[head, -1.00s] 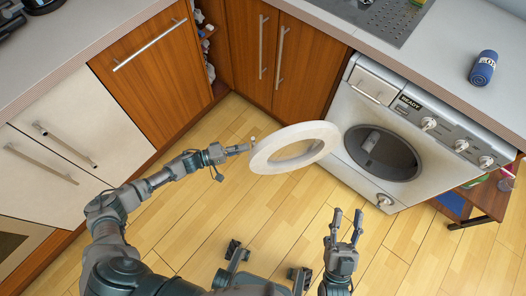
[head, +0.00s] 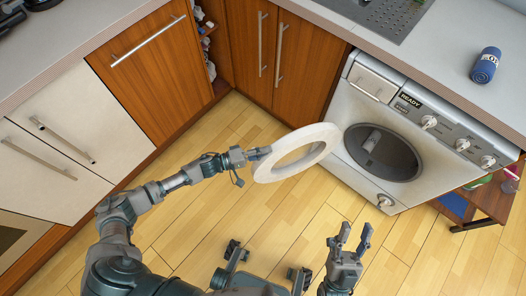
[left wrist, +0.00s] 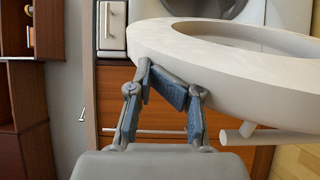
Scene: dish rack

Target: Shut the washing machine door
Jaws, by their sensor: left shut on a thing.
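The washing machine (head: 347,106) stands at the right under the counter. Its round drum opening (head: 385,153) is uncovered. The door (head: 318,131), a pale ring with a see-through middle, stands swung open to the left of the machine. My left gripper (head: 264,154) is at the door's outer left edge. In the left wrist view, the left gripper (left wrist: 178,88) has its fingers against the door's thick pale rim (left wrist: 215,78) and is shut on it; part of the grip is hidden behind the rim. My right gripper (head: 356,231) is open and empty above the floor, in front of the machine.
Brown cabinets (head: 250,60) and white drawers (head: 60,135) line the back and left. A low wooden shelf (head: 490,205) is right of the machine. Wooden floor (head: 190,225) lies open before it.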

